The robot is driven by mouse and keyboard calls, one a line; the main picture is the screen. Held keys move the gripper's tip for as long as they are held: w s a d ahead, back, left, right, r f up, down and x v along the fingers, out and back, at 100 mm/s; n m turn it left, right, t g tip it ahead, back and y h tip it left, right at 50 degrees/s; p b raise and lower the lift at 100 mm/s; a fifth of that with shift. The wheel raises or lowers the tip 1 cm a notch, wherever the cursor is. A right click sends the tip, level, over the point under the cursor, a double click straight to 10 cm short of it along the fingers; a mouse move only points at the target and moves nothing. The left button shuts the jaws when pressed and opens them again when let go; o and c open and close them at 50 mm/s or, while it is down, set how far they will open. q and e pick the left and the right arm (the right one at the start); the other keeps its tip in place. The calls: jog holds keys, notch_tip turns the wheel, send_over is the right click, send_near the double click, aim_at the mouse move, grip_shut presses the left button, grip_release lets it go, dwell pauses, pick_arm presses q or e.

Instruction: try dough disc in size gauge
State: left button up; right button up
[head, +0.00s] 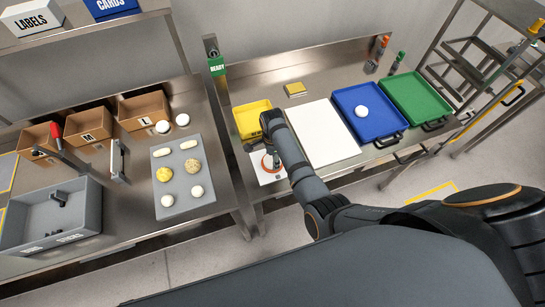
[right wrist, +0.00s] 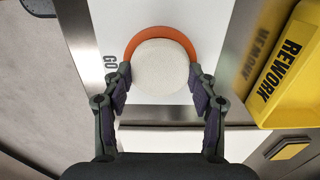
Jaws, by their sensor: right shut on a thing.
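A pale dough disc (right wrist: 160,67) is between the fingers of my right gripper (right wrist: 160,76), which is shut on it. An orange ring-shaped gauge (right wrist: 160,31) shows as an arc around the disc's far side in the right wrist view; its near side is hidden. I cannot tell whether the disc lies inside the ring or just above it. The gauge is on a white plate (right wrist: 112,30) marked GO. In the head view my right arm reaches down to this plate (head: 268,178), and the gripper partly hides the gauge. My left gripper is not in view.
A yellow REWORK bin (right wrist: 300,60) stands close beside the plate. A white board (head: 325,132), a blue tray (head: 345,97) holding a white piece, and a green tray (head: 414,97) lie to the right. A grey mat (head: 181,205) with several dough pieces is on the left table.

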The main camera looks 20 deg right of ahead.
jog(key=o, duration=1.2)
notch_tip(320, 180, up, 8)
jog(key=shift+f, duration=0.25)
dwell(0.6)
